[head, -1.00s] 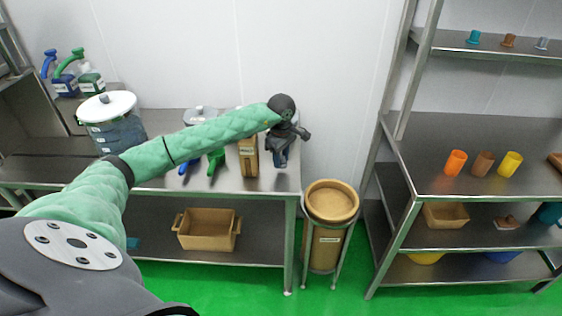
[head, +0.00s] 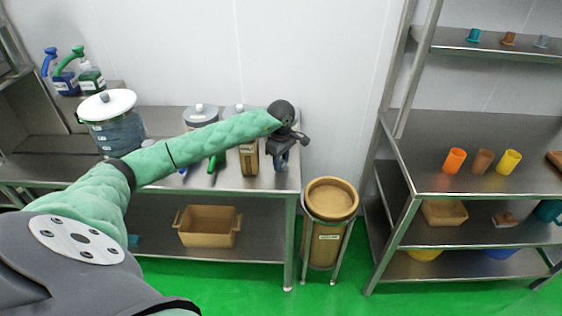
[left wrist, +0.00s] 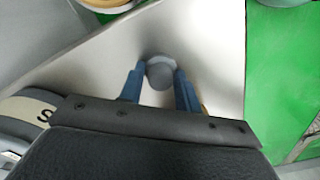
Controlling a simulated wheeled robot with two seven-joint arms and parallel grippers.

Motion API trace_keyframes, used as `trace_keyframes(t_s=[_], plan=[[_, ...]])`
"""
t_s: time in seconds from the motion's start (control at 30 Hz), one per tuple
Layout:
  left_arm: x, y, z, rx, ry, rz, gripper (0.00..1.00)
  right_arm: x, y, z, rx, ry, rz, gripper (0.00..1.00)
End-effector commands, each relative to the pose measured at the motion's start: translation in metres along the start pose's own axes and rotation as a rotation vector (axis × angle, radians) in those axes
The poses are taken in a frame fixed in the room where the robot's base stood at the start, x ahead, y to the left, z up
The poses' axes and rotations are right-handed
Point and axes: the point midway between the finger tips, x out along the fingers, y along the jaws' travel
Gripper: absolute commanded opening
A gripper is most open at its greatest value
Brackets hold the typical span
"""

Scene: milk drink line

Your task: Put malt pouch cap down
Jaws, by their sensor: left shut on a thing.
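My left gripper (head: 282,163) is over the right end of the steel table, pointing down. In the left wrist view its two blue fingers (left wrist: 160,82) are shut on a small round grey cap (left wrist: 160,73). The cap is close above or at the pale table top; I cannot tell whether it touches. A brown pouch or box with a pale label (head: 248,160), perhaps the malt pouch, stands upright just left of the gripper. My right gripper is not in view.
The steel table (head: 225,181) ends just right of the gripper. A tall brown bin (head: 323,245) stands on the floor beyond that edge. Lidded containers (head: 201,114) and green and blue-handled tools (head: 217,160) are to the left. A shelf rack (head: 440,183) with cups stands right.

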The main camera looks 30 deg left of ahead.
Motion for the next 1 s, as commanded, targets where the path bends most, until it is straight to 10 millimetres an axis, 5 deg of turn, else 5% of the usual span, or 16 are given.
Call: trace_keyframes(t_s=[0.07,0.1,0.2,0.63,0.87,1.0], plan=[[0.001,0.000,0.000,0.000,0.000,0.000,0.05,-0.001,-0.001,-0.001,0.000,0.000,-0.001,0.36],[0.001,0.000,0.000,0.000,0.000,0.000,0.35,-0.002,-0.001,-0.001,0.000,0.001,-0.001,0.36],[0.000,0.000,0.000,0.000,0.000,0.000,0.55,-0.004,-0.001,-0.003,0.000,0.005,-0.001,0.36],[-0.001,0.000,0.000,0.000,0.000,0.000,0.55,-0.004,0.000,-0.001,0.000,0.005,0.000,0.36],[-0.009,0.001,-0.001,0.000,0.000,0.002,0.55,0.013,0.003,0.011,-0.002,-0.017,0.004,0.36],[-0.018,0.001,0.000,0.001,0.001,0.003,0.55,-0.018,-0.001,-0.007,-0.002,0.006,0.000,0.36]])
